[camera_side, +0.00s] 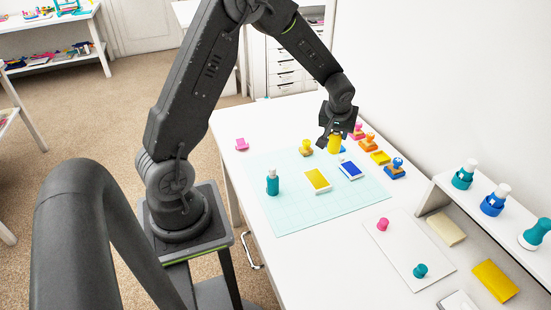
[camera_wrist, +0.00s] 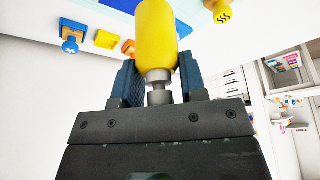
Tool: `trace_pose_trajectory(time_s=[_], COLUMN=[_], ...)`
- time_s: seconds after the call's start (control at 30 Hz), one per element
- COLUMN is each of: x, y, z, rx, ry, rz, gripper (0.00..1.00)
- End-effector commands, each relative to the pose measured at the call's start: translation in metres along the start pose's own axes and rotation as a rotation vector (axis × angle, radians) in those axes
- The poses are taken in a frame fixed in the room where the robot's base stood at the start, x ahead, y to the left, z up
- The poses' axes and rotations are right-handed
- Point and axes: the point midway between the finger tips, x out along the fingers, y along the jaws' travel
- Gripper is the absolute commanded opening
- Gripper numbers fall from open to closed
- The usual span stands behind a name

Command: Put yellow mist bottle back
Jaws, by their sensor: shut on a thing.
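My gripper (camera_side: 335,130) is shut on the yellow mist bottle (camera_side: 334,144), over the far part of the cutting mat. In the wrist view the bottle (camera_wrist: 157,35) sits between the two blue finger pads, its grey neck toward the palm. I cannot tell whether its base touches the mat. One more teal bottle (camera_side: 272,183) stands upright on the mat's left part.
The pale green mat (camera_side: 290,213) holds a yellow ink pad (camera_side: 318,181), a blue ink pad (camera_side: 351,169) and a yellow stamp (camera_side: 306,148). Several coloured stamps and pads line the right side near the blue stamp (camera_side: 396,169). A white sheet (camera_side: 400,255) bears pink and teal knobs.

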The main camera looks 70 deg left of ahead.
Motion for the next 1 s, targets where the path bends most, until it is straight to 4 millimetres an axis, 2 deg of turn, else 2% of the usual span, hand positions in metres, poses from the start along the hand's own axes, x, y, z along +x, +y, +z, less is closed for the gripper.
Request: trace_pose_trajectory(time_s=[0.13,0.3,0.4,0.5,0.6,0.7,1.0], x=[0.009,0.015,0.015,0.014,0.013,0.014,0.05], y=[-0.061,-0.144,-0.185,-0.217,-0.237,-0.247,-0.25], z=[-0.005,0.002,0.012,0.022,0.031,0.038,0.054], rx=[-0.152,-0.37,-0.487,-0.58,-0.644,-0.678,-0.686], ry=[-0.002,-0.003,-0.003,-0.001,-0.001,-0.003,-0.002], rz=[-0.069,-0.16,-0.206,-0.242,-0.267,-0.281,-0.285], gripper=[0.12,0.12,0.12,0.12,0.12,0.12,0.12])
